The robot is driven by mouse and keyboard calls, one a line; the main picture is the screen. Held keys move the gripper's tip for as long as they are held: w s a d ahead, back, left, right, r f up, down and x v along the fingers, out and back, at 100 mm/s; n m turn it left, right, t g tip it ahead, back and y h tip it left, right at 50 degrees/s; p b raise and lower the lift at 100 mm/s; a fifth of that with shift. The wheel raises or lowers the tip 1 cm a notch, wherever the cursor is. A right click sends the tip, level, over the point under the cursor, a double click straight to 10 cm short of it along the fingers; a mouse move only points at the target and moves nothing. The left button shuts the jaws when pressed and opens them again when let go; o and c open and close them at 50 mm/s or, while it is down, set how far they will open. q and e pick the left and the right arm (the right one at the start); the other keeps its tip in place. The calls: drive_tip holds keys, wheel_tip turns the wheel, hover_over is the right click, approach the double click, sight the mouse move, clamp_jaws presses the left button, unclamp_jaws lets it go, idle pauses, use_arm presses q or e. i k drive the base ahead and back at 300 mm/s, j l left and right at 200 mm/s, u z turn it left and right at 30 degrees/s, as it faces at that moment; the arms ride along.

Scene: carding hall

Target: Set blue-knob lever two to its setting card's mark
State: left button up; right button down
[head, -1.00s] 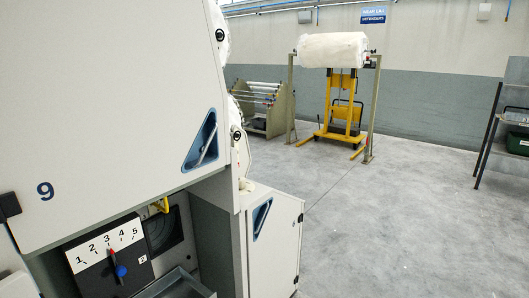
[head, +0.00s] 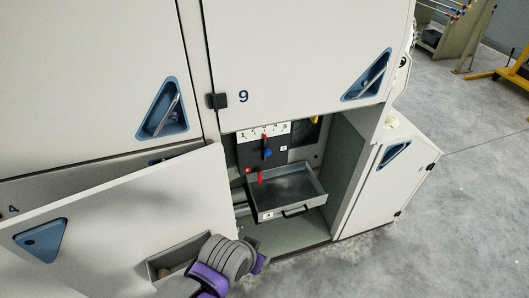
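The blue-knob lever (head: 267,153) stands on a dark panel inside the open bay under cover 9. A small white plate beside it seems to read 2. Above it is a white scale (head: 264,131) numbered 1 to 5. The lever stands nearly upright, with its tip close to 3; the exact position is too small to tell. I cannot make out a setting card with a readable mark. Neither gripper's fingers show. A grey and purple part at the bottom looks like my own arm.
An open metal drawer (head: 290,192) juts out below the lever, with a red handle-like piece (head: 260,177) above its left side. An opened door panel (head: 110,235) with a recessed slot fills the lower left. A grey side door (head: 390,190) stands right of the bay.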

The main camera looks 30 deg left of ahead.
sight(267, 151)
drive_tip(key=u, duration=1)
drive_tip(key=i+j, duration=0.05)
